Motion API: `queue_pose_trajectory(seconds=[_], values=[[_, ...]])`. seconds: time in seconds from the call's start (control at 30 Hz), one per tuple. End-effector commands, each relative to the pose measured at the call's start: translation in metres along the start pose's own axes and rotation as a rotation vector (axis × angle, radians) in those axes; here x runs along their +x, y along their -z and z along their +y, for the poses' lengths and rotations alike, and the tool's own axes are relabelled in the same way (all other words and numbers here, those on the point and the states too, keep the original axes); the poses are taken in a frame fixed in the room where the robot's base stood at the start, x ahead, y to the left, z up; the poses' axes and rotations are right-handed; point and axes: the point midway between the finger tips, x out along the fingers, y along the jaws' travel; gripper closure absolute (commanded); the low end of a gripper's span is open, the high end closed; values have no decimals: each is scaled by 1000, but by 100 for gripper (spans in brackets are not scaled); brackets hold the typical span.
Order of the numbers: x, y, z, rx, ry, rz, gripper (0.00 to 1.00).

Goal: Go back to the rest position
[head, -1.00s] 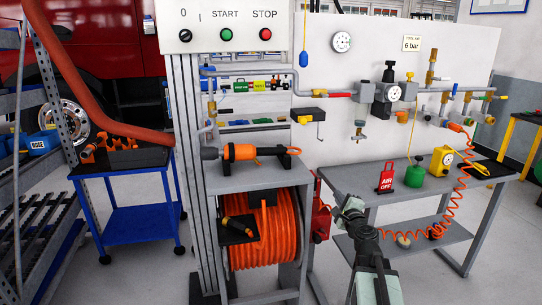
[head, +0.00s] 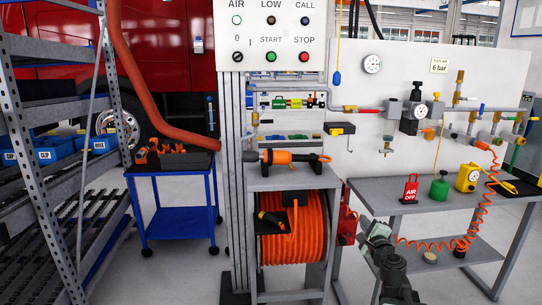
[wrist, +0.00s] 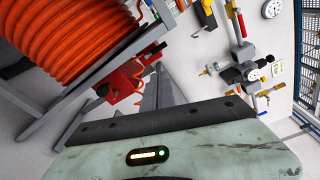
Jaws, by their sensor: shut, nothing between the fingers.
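My gripper (head: 374,232) is in the lower right of the head view, in front of the grey workbench (head: 405,207) and right of the orange hose reel (head: 292,243). It is shut and empty, apart from everything around it. In the wrist view its pale green housing with a dark front edge (wrist: 155,122) fills the bottom. The hose reel (wrist: 60,45) is at upper left there, with a red part (wrist: 130,85) beside it.
A control panel (head: 270,40) stands above the hose reel stand. A blue cart (head: 175,205) and a metal shelf rack (head: 70,200) are on the left. The bench carries a red AIR OFF tag (head: 410,190), a green item (head: 439,189) and a yellow item (head: 468,178). Bare floor lies between cart and rack.

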Motion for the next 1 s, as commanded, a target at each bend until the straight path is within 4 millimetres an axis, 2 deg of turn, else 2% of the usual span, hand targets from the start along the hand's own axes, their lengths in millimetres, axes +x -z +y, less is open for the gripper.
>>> queue_pose_trajectory(seconds=[0.17, 0.37, 0.47, 0.57, 0.67, 0.73, 0.8, 0.9, 1.0], values=[[6, -31, 12, -16, -19, -40, 100], [7, -86, 47, -155, -104, -139, 100], [3, -119, 75, -281, -179, -221, 100], [-10, -152, 116, -457, -290, -331, 100], [-38, -179, 174, -711, -462, -480, 100], [-67, -180, 217, -915, -619, -589, 100], [-98, -166, 248, -1094, -780, -680, 100], [-138, -133, 272, -1282, -996, -775, 100], [-174, -97, 279, -1402, -1192, -842, 100]])
